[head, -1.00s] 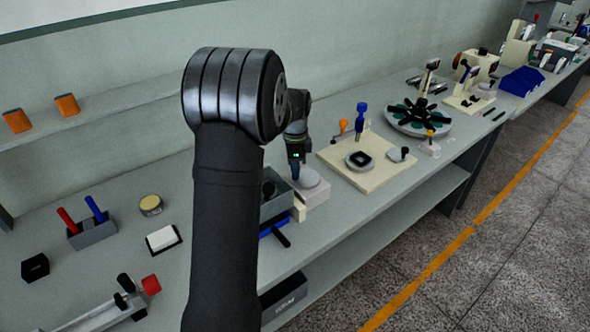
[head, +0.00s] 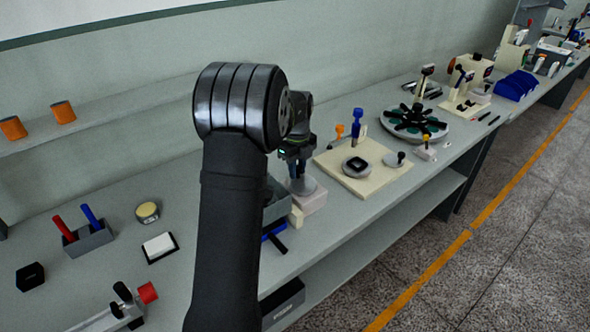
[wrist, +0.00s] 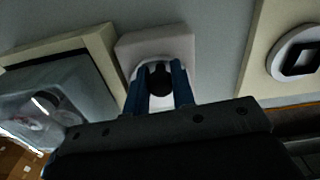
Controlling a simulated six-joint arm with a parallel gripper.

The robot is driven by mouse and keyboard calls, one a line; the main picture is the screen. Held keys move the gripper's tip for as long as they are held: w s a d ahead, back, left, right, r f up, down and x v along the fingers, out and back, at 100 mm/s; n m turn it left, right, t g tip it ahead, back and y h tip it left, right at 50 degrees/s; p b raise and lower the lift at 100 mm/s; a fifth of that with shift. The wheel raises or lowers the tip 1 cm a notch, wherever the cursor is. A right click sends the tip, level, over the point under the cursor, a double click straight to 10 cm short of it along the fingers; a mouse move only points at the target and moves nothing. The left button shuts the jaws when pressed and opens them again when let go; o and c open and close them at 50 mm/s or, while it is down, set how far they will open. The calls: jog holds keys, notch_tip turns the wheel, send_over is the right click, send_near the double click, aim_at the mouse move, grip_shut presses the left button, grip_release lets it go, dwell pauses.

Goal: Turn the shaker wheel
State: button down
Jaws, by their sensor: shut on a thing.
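The shaker wheel is a small pale round disc (wrist: 152,59) on a pale block (wrist: 180,42), with a black knob (wrist: 160,80) standing up from it. In the wrist view my gripper (wrist: 161,72) has its two blue fingers on either side of the knob, shut on it. In the head view my gripper (head: 298,176) points down onto the wheel (head: 310,186), and the block (head: 312,204) shows below it. The knob is hidden there. A see-through box (wrist: 62,92) in a cream frame lies left of the block in the wrist view.
A cream board (head: 372,184) with a dark-centred disc (head: 356,167) and upright blue and orange handles stands close to the right. A grey holder (head: 90,240) with red and blue handles is at the left. The bench's front edge is near the block.

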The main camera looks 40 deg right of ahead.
aim_at(301, 166)
jog(key=shift+s+d+m, duration=0.1)
jog(key=shift+d+m, duration=0.15)
jog(key=shift+m, duration=0.7)
jog(key=shift+s+d+m, duration=0.1)
jog(key=shift+d+m, duration=0.15)
jog(key=shift+m, duration=0.7)
jog(key=c, duration=1.2)
grip_release()
jog(key=shift+r, duration=0.1)
notch_tip(301, 166, up, 17)
jog(key=shift+r, duration=0.1)
notch_tip(301, 166, down, 18)
jog(key=shift+r, duration=0.25)
